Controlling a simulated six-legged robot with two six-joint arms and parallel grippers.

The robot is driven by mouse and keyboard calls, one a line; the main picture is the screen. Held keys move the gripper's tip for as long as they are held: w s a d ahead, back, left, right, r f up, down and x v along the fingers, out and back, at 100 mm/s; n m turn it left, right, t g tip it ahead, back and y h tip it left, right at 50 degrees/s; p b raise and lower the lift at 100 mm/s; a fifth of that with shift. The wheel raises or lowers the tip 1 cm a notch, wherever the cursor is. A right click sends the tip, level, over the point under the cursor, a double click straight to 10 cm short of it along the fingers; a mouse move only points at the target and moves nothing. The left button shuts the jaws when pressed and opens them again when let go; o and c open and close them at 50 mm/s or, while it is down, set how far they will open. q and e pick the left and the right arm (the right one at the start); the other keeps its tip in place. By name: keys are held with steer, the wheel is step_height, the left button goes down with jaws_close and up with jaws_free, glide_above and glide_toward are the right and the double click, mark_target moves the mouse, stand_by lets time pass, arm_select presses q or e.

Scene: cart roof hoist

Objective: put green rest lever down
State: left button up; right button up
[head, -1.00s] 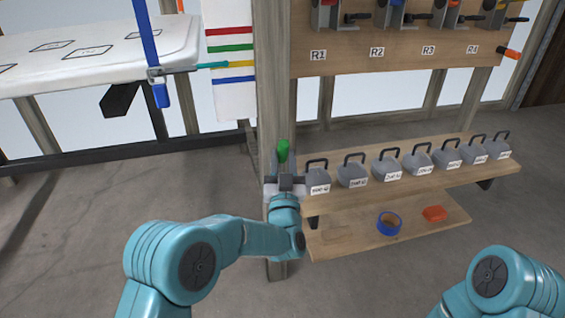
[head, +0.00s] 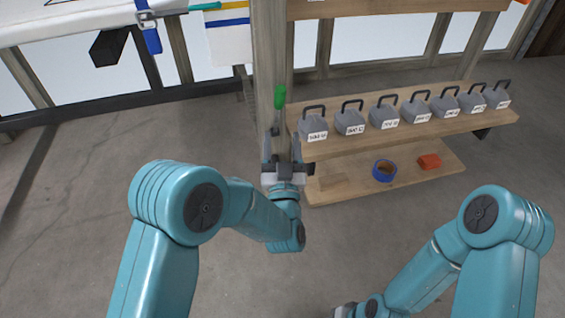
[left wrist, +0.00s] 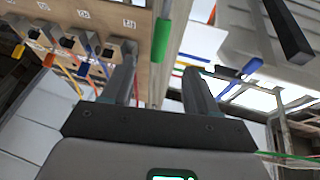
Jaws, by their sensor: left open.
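The green rest lever (head: 279,97) is on the wooden post (head: 270,55), its green handle pointing up. It also shows in the left wrist view (left wrist: 162,40), beyond the fingertips and between their lines. My left gripper (head: 282,148) is open and empty, just below the lever in the head view, with a gap between them. Its two fingers point toward the lever in the left wrist view (left wrist: 160,78). The lever's lower end and mount are hard to make out. My right arm is at lower right; its gripper is mostly cut off by the bottom edge.
Several grey weights (head: 349,121) with handles stand on a wooden shelf right of the post. A blue tape ring (head: 384,171) and an orange-red block (head: 429,161) lie on the lower board. A white-topped table is at upper left. The floor at left is clear.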

arm_select(q)
steer(key=v, duration=0.6)
steer(key=shift+s, duration=0.1)
